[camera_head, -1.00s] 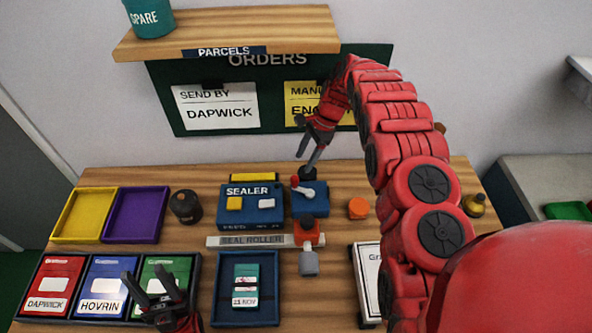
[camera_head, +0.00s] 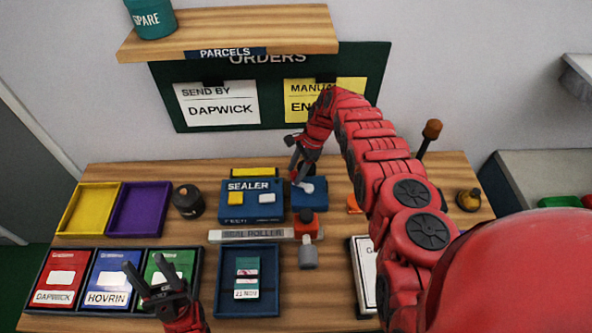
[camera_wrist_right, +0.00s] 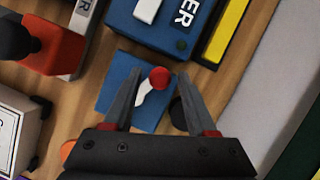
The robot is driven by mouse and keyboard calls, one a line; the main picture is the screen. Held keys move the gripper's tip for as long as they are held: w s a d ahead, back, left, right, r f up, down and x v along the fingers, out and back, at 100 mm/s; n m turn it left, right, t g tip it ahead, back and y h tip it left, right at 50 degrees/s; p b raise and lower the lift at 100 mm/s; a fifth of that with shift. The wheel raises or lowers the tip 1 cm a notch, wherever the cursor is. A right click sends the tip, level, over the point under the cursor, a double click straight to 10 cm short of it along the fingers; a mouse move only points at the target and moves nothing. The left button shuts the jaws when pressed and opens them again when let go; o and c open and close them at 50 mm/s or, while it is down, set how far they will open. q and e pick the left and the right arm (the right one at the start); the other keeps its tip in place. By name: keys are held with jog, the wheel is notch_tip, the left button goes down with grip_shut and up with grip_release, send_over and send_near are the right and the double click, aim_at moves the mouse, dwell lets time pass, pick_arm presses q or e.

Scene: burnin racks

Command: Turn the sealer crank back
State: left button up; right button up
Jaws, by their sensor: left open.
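The sealer (camera_head: 252,207) is a blue box lying on the wooden bench. Beside it, to the right, is the crank's blue base (camera_head: 299,206). In the right wrist view the crank shows as a white arm (camera_wrist_right: 143,96) with a red knob (camera_wrist_right: 159,77) over the blue base (camera_wrist_right: 111,92). My right gripper (camera_wrist_right: 160,85) is open, with a finger on either side of the knob and a gap on both sides. My left gripper (camera_head: 150,278) is open and empty over the front left of the bench.
A shelf (camera_head: 285,28) overhangs the back.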

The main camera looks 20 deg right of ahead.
grip_shut()
jog(key=n+b, duration=0.1)
jog(key=b, duration=0.1)
jog(key=s+n+g+b, duration=0.1)
jog(key=n+b, duration=0.1)
jog(key=a+n+b, duration=0.1)
jog(key=b, duration=0.2)
jog(key=shift+s+f, duration=0.15)
jog(key=shift+f, duration=0.1)
jog(key=shift+s+a+r+n+g+h, duration=0.15)
jog(key=shift+n+g+h, duration=0.15)
jog(key=shift+n+g, duration=0.15)
jog(key=shift+s+r, duration=0.1)
jog(key=shift+r, duration=0.05)
jog(key=shift+o, duration=1)
grip_release()
